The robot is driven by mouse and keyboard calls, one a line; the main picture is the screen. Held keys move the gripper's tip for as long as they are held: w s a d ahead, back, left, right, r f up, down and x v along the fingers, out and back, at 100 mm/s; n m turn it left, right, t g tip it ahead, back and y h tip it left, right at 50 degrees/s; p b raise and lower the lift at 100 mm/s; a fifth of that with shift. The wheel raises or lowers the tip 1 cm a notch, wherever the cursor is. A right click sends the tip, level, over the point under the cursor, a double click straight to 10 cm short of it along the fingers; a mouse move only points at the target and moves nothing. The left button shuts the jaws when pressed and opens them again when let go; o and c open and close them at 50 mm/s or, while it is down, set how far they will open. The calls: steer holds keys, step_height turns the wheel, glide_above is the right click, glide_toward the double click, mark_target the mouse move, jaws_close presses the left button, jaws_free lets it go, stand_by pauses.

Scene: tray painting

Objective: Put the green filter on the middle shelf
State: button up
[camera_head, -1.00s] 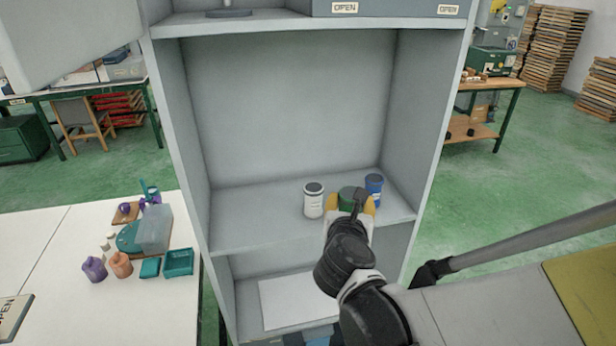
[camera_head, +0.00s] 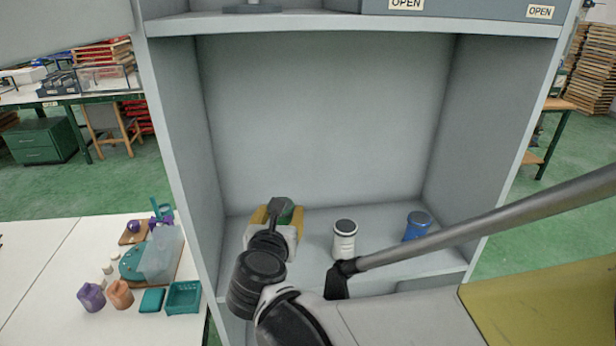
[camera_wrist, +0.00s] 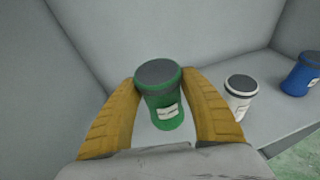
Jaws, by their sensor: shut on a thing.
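The green filter (camera_wrist: 165,110) is a green canister with a dark grey lid and a white label. In the wrist view it stands upright between the two yellow fingers of my gripper (camera_wrist: 162,108), which is shut on it. In the head view my gripper (camera_head: 272,216) is at the left part of the middle shelf (camera_head: 390,268), and the filter (camera_head: 286,211) is largely hidden behind my wrist. I cannot tell whether the filter's base touches the shelf.
A white canister (camera_head: 344,240) stands on the same shelf to the right of my gripper, and a blue canister (camera_head: 417,226) stands farther right. The cabinet's left wall (camera_head: 185,130) is close to my gripper. A white table (camera_head: 50,260) with small items is at left.

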steer(key=shift+s+a+f+b, duration=0.1)
steer(key=shift+a+f+b, duration=0.65)
steer(key=shift+a+f, duration=0.55)
steer(key=shift+s+a+f+b, duration=0.1)
steer(key=shift+a+f+b, duration=0.6)
steer(key=shift+a+f, duration=0.6)
steer(key=shift+s+a+f+b, duration=0.1)
steer(key=shift+a+f+b, duration=0.8)
steer(key=shift+f, duration=0.7)
steer(key=shift+a, duration=0.1)
steer(key=shift+f, duration=0.2)
steer(key=o, duration=1.2)
